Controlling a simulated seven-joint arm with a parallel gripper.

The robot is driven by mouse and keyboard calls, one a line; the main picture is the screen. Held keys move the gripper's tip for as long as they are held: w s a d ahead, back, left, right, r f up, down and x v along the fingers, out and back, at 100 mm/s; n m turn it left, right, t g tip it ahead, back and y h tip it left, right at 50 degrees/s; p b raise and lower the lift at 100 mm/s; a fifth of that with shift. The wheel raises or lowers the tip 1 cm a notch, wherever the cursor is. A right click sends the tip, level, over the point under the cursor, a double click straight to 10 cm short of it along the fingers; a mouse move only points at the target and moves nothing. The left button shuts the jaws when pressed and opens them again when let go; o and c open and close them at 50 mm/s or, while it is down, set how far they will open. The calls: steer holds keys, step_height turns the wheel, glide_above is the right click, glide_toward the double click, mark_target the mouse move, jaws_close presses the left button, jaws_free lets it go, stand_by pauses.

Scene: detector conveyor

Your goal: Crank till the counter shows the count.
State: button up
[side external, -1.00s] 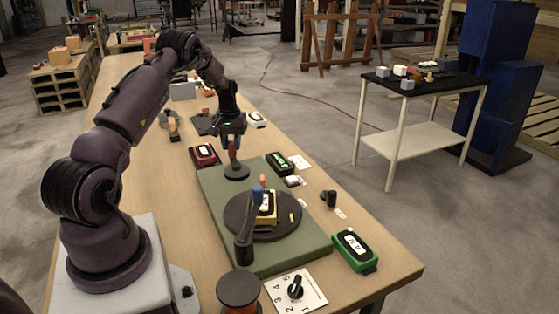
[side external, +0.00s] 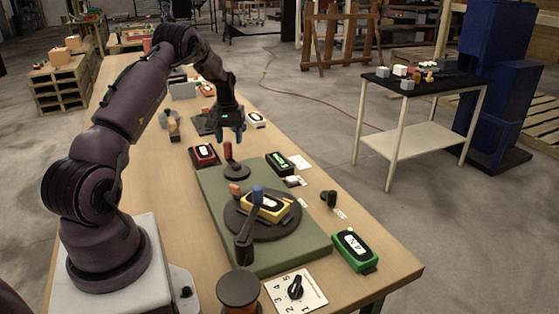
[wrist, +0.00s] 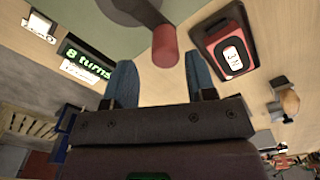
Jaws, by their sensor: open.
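The crank's upright red handle (side external: 228,150) stands above a dark round base (side external: 236,172) at the far end of a green board (side external: 293,215). My gripper (side external: 229,137) is open just above and behind the handle. In the wrist view the handle's red knob (wrist: 165,48) shows between and beyond my blue fingertips (wrist: 160,68), with clear gaps on both sides. A green-lit display (wrist: 86,62) reads "8 turns"; its black-and-green case (side external: 280,163) stands right of the crank. A red box with a white number window (wrist: 234,55) sits left of the crank (side external: 205,155); its digits are hard to read.
A dark turntable (side external: 235,222) carries a yellow box with a white window (side external: 266,207), beside an orange-tipped and a blue-tipped post. A green box (side external: 355,251), a numbered dial plate (side external: 308,293) and a dark spool (side external: 238,291) stand at the front.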

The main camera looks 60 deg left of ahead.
steer(key=shift+r, duration=2.9)
steer(key=shift+s+d+f, duration=0.6)
steer(key=shift+s+f, duration=0.05)
steer(key=shift+f, duration=0.25)
steer(key=d+r+m, duration=0.2)
steer(key=d+r, duration=0.2)
steer(key=d, duration=0.4)
steer(key=s+d+r+m+t, duration=0.1)
steer(key=d+r+m, duration=0.1)
steer(key=d+r, duration=0.45)
steer(key=d+r+m, duration=0.1)
steer(key=d+r, duration=0.2)
steer(key=d, duration=0.6)
steer(key=s+d+r+m+t, duration=0.2)
steer(key=s+d, duration=0.3)
steer(key=d, duration=0.3)
steer(key=s+d+r+m+t, duration=0.2)
steer(key=s+d+r+m, duration=0.2)
steer(key=d, duration=0.5)
steer(key=shift+s+d+m+t, duration=0.15)
steer(key=shift+s+m+t, duration=0.15)
steer(key=shift+s+m, duration=0.25)
